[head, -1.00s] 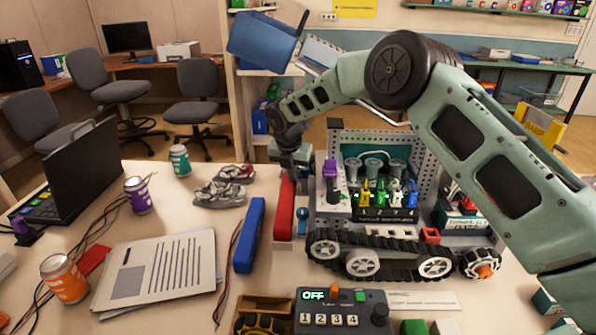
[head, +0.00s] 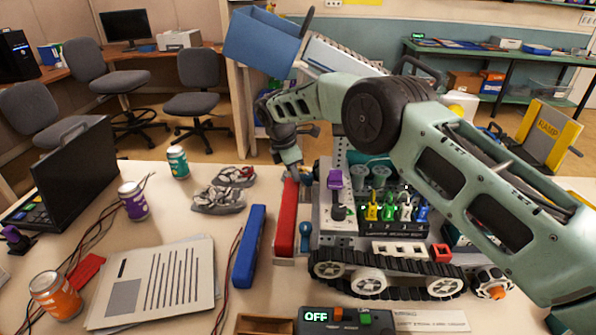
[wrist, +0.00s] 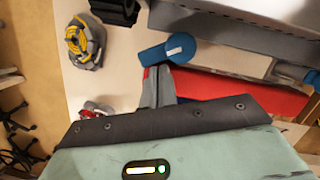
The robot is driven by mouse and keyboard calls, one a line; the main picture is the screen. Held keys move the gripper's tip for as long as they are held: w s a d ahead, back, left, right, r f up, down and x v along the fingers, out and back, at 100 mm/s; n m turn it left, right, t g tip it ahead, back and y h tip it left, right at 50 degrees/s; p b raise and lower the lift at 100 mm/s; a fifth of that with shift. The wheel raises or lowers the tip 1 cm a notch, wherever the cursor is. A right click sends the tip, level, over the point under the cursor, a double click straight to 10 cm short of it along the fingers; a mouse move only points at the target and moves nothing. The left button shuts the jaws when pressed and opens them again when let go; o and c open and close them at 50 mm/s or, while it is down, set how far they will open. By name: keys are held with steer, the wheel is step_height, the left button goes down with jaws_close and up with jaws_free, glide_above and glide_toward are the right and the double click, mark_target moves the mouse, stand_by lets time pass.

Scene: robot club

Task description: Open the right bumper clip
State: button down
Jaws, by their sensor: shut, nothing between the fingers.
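The red bumper bar (head: 286,218) stands along the left end of the tracked robot (head: 385,262). One blue clip (head: 305,236) is at the bar's near end in the head view, and it also shows at the right edge of the wrist view (wrist: 313,80). Another blue clip with a white mark (wrist: 168,50) is at the bar's far end, just beyond my fingertips in the wrist view. My gripper (wrist: 158,82) is shut and empty, over the red bar's far end (wrist: 235,92) and close beside this clip. I cannot tell whether they touch.
A loose blue bar (head: 249,246) lies left of the bumper. Papers (head: 155,283), cans and a laptop (head: 75,175) occupy the left. A control box (head: 345,320) stands at the front.

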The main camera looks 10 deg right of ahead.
steer(key=m, duration=0.1)
steer(key=w+m, duration=0.1)
steer(key=m, duration=0.1)
steer(key=shift+d+g, duration=0.4)
steer(key=shift+w+d, duration=0.1)
steer(key=shift+w, duration=0.05)
steer(key=shift+d, duration=0.2)
stand_by(0.4)
